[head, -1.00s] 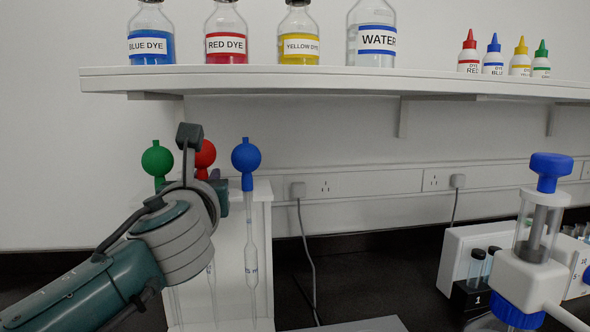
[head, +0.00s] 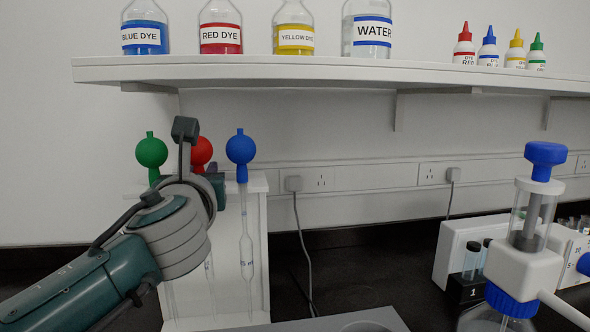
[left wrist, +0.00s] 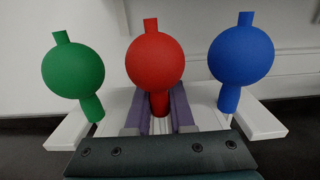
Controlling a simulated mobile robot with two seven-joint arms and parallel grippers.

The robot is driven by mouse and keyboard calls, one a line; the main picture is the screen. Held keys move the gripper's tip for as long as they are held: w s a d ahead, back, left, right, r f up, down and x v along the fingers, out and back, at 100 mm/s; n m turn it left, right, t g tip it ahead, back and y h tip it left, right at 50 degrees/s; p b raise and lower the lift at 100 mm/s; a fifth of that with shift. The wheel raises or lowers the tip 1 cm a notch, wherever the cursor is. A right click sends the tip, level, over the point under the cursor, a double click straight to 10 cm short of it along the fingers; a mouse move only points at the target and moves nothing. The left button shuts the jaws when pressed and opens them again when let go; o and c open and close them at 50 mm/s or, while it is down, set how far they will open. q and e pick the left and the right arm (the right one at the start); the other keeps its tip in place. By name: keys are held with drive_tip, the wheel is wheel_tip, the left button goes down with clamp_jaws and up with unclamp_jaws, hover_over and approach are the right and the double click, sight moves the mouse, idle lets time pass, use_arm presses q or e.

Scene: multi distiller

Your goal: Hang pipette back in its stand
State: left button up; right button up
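The white pipette stand (head: 255,288) is at the left of the bench. Three pipettes are at it side by side: green (head: 151,153), red (head: 201,151) and blue (head: 240,147). They look upright in the head view. The red one is in the middle, and its bulb also shows in the left wrist view (left wrist: 155,60). My left gripper (left wrist: 160,108) has its purple fingers on both sides of the red pipette's neck, with no clear gap. The bulb hides part of the contact. In the head view my left wrist covers much of the red pipette. My right gripper is out of view.
A shelf (head: 320,72) above holds dye bottles, a water bottle and small droppers. A blue-topped dispenser (head: 538,210) and a white rack unit (head: 452,250) stand at the right. A grey surface (head: 290,327) lies in front. Dark bench between stand and dispenser is mostly clear.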

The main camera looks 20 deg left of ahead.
use_arm(q)
drive_tip(key=shift+o, duration=0.2)
drive_tip(key=shift+s+d+g+p, duration=0.2)
drive_tip(key=shift+s+g+p, duration=0.1)
drive_tip(key=shift+s+p, duration=0.1)
drive_tip(key=v, duration=1.1)
drive_tip(key=shift+p, duration=0.3)
drive_tip(key=shift+s, duration=0.15)
